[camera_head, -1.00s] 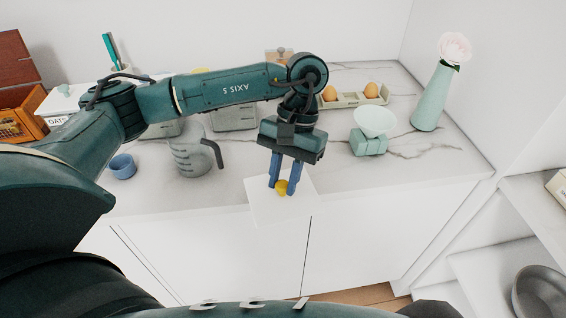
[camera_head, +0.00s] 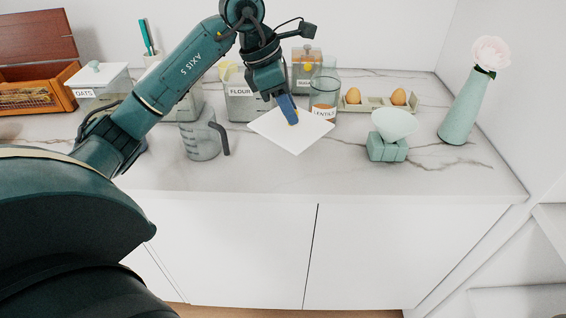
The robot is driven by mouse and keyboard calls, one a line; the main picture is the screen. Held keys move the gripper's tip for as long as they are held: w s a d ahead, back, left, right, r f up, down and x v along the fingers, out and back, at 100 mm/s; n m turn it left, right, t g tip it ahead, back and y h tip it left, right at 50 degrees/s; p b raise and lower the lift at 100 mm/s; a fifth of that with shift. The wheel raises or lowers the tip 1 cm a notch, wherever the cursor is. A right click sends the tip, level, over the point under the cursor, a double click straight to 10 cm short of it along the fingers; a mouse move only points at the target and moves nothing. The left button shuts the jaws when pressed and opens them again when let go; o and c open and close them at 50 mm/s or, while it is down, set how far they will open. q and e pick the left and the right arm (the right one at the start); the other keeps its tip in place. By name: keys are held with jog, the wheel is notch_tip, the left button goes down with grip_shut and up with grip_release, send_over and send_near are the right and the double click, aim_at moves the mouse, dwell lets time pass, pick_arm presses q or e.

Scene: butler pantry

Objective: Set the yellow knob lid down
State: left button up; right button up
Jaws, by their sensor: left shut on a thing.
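The yellow knob lid (camera_head: 293,138) is a thin white square plate. It is over the marble counter in the head view, between the measuring jug and the kitchen scale. My left gripper (camera_head: 291,117) is shut on its yellow knob, which is mostly hidden by the blue fingers. I cannot tell whether the lid touches the counter. The flour canister (camera_head: 240,105) is just behind and left of the lid, its top partly hidden by my arm. The lentils jar (camera_head: 323,100) is close behind the lid's right corner. My right gripper is not in view.
A clear measuring jug (camera_head: 200,139) stands left of the lid. A mint scale (camera_head: 387,148) with a pale bowl stands right, before an egg tray (camera_head: 375,104) and a mint vase (camera_head: 462,108). The oats canister (camera_head: 98,84) is far left. The front counter strip (camera_head: 300,178) is clear.

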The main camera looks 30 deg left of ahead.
pick_arm(q)
jog(key=n, duration=0.1)
jog(key=a+n, duration=0.1)
jog(key=y, duration=0.1)
jog(key=shift+w+a+r+n+t, duration=0.25)
jog(key=shift+a+r+n+t, duration=0.1)
jog(key=shift+a+n+t, duration=0.05)
jog(key=shift+a+f+n, duration=0.15)
jog(key=shift+f+n, duration=0.05)
jog(key=shift+n, duration=0.1)
notch_tip(320, 180, down, 9)
jog(key=shift+f, duration=0.15)
jog(key=o, duration=1)
jog(key=shift+f, duration=0.1)
